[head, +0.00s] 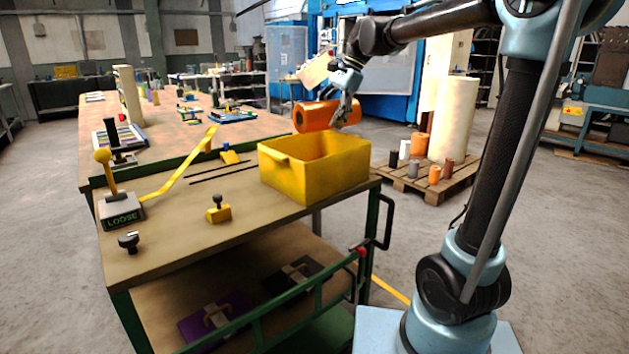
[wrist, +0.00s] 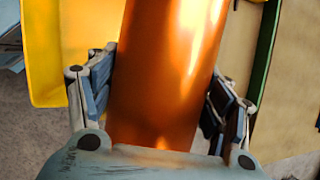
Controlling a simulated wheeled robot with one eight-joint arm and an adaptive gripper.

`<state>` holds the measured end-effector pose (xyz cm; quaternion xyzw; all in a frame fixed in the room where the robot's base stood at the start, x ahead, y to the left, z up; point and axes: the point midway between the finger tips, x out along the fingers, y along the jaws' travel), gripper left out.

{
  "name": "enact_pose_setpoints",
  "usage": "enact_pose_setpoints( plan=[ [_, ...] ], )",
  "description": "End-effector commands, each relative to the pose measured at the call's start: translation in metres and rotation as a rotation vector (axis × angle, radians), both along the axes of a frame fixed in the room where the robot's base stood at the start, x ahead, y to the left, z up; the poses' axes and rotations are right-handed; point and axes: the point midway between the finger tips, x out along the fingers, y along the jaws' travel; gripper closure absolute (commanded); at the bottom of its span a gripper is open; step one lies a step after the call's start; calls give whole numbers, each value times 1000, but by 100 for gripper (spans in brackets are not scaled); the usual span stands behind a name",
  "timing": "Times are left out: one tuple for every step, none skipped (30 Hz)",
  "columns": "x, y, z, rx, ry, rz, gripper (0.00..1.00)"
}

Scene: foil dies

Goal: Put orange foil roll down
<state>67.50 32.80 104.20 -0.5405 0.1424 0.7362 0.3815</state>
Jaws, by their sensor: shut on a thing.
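The orange foil roll (head: 313,116) is held in the air behind and above the yellow bin (head: 318,178), lying roughly level. My gripper (head: 345,110) is shut on the roll near its right end. In the wrist view the orange roll (wrist: 165,70) fills the space between the two fingers of my gripper (wrist: 158,95), with a pad on each side. The yellow bin (wrist: 45,60) shows at the left there. The inside of the bin is only partly visible in the head view, and its floor is hidden.
The bin stands on the right end of a cart top (head: 165,245). A sign reading LOOSE (head: 123,212), a yellow lever and small knobs are on its left. A pallet (head: 435,185) with several rolls stands on the floor at the right.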

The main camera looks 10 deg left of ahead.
Motion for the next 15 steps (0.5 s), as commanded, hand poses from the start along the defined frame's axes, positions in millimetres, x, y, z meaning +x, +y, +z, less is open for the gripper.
enact_pose_setpoints(
  plan=[
    [-13,11,-2,1,0,33,76],
    [-19,15,-3,0,0,49,76],
    [-27,21,-4,1,-1,69,76],
    [-33,25,-5,1,-1,83,76],
    [-38,29,-6,1,-1,97,76],
    [-45,33,-7,2,-1,112,76],
    [-49,36,-8,2,-1,124,76],
    [-54,38,-10,2,-1,134,76],
    [-58,41,-11,2,-2,146,76],
    [-62,43,-13,3,-1,154,76],
    [-65,45,-15,2,-1,161,76],
    [-67,46,-20,2,-2,167,76],
    [-69,47,-22,2,-2,170,76],
    [-69,47,-25,2,-2,170,76],
    [-70,47,-29,3,-2,171,76]
  ],
)
